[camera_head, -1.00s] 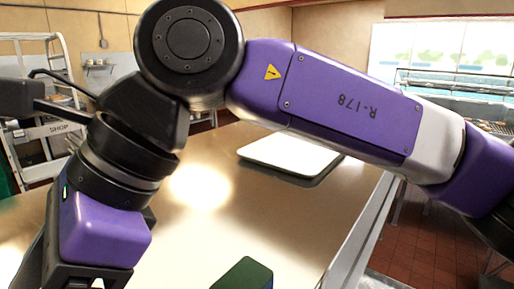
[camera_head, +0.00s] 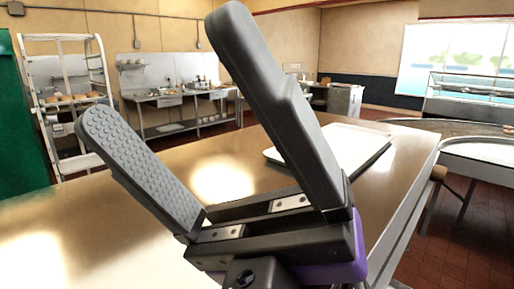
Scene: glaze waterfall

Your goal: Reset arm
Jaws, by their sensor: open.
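My gripper (camera_head: 165,100) fills the middle of the head view, close to the camera. Its two dark grey fingers point up and spread wide apart, with a textured pad showing on the left finger. Nothing is between the fingers. A purple part of my arm shows just below the gripper at the bottom; the rest of the arm is out of view.
A shiny metal table (camera_head: 120,215) spreads below and behind the gripper. A white tray (camera_head: 345,148) lies on it, partly hidden by the right finger. A rack (camera_head: 62,90) stands at back left, a steel counter (camera_head: 170,98) at the back. Tiled floor (camera_head: 460,235) shows at right.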

